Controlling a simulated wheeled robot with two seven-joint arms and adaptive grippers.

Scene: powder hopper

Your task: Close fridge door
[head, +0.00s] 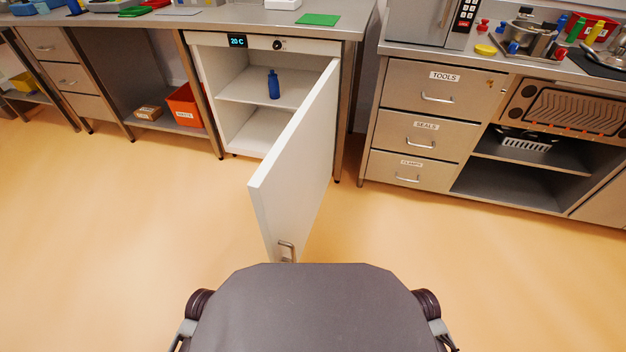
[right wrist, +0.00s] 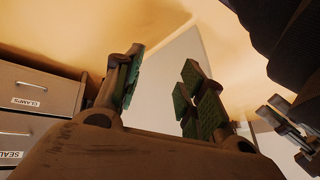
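The fridge (head: 232,90) is a white cabinet under the bench, with a 20 C display. Its white door (head: 297,155) stands wide open, hinged at the cabinet's right side and swung out towards me. The metal door handle (head: 286,251) is near the door's free edge, just beyond my base. In the right wrist view my right gripper (right wrist: 163,65) is open, with green-padded fingers apart and nothing held. The pale door panel (right wrist: 165,85) shows behind and between the fingers; I cannot tell whether they touch.
A blue bottle (head: 273,84) stands on the fridge's upper shelf. A drawer unit (head: 432,130) is to the right, and an orange bin (head: 186,106) sits on a shelf to the left. The floor (head: 120,210) is clear on both sides of the door.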

